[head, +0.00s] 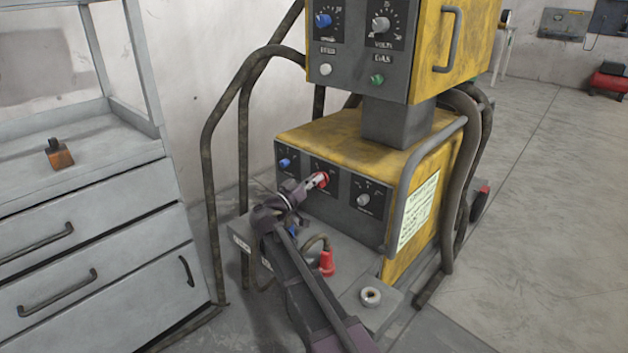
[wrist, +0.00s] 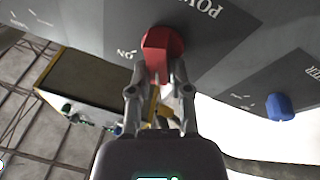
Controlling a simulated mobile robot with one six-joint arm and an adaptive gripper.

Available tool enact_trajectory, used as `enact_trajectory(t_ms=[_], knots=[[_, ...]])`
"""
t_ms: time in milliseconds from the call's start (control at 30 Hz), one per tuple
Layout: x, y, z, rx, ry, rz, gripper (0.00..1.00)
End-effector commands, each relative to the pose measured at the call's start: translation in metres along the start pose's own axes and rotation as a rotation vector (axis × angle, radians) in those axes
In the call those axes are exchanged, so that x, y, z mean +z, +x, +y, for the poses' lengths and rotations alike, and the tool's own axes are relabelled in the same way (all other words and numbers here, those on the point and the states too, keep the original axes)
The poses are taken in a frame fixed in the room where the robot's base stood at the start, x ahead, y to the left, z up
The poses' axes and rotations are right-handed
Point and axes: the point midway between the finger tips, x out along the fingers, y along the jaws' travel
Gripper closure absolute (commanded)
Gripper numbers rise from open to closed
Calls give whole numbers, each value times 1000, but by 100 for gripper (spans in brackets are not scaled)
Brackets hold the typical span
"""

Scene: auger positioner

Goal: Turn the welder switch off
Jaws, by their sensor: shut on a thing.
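The yellow and grey welder (head: 352,139) stands beside the wall. Its lower front panel (head: 338,193) carries a red power switch (head: 321,179) between a blue knob and a grey-white knob. The red switch also shows in the wrist view (wrist: 162,46), below lettering that starts "POW". An "ON" mark is printed beside it. My gripper (head: 314,183) is at the switch, and in the wrist view its fingers (wrist: 160,86) are closed on the red handle. The fingers hide part of the switch in the head view.
A blue knob (wrist: 280,107) sits near the switch on the same panel. Cables and a red connector (head: 327,262) lie below the panel. Bent tube rails flank the welder. A grey drawer cabinet (head: 90,220) stands at left; open floor (head: 540,220) is at right.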

Motion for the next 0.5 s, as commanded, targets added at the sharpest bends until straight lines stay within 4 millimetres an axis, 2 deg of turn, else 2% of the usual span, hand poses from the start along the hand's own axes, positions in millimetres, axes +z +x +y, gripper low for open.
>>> enact_trajectory(t_ms=[33, 133, 500], knots=[[-1, 1, -1, -1, 0, 3, 72], [-1, 1, -1, 0, 0, 2, 42], [0, 0, 0, 0, 1, 0, 41]])
